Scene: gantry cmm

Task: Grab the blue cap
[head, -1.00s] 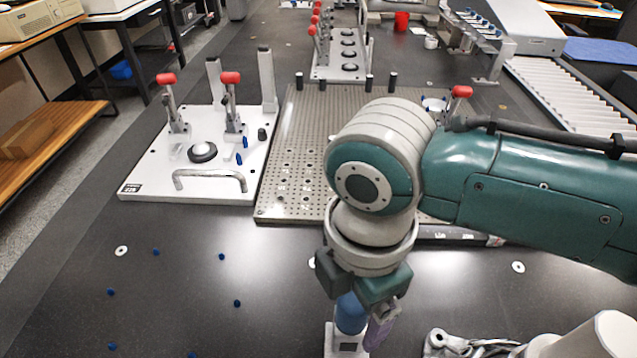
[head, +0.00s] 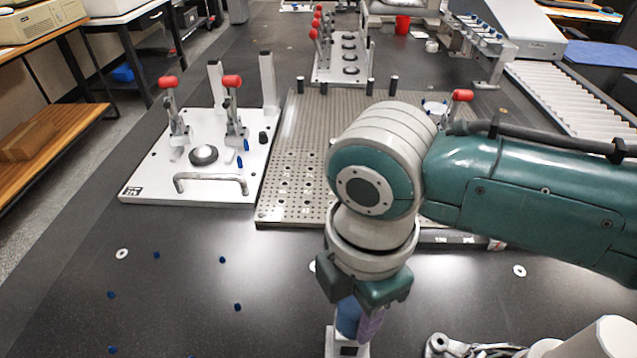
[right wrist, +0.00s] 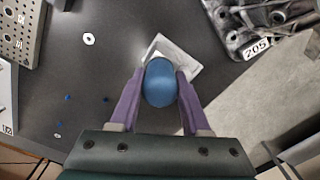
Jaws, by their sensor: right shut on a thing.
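The blue cap (right wrist: 160,82) is a rounded blue piece in the right wrist view, between the two purple fingers of my right gripper (right wrist: 155,88). The fingers touch it on both sides, so the gripper is shut on it. In the head view the blue cap (head: 348,316) shows below my right gripper (head: 360,322), above a pale square base (head: 347,347). The base also shows behind the cap in the right wrist view (right wrist: 183,57). I cannot tell whether the cap touches the base. My left gripper is not in view.
A white fixture plate (head: 150,190) with red-handled clamps stands at the left, beside a perforated plate (head: 285,212). Small blue pieces (head: 222,260) lie scattered on the dark table. A grey metal casting (head: 440,345) lies right of the base. The front left table is mostly clear.

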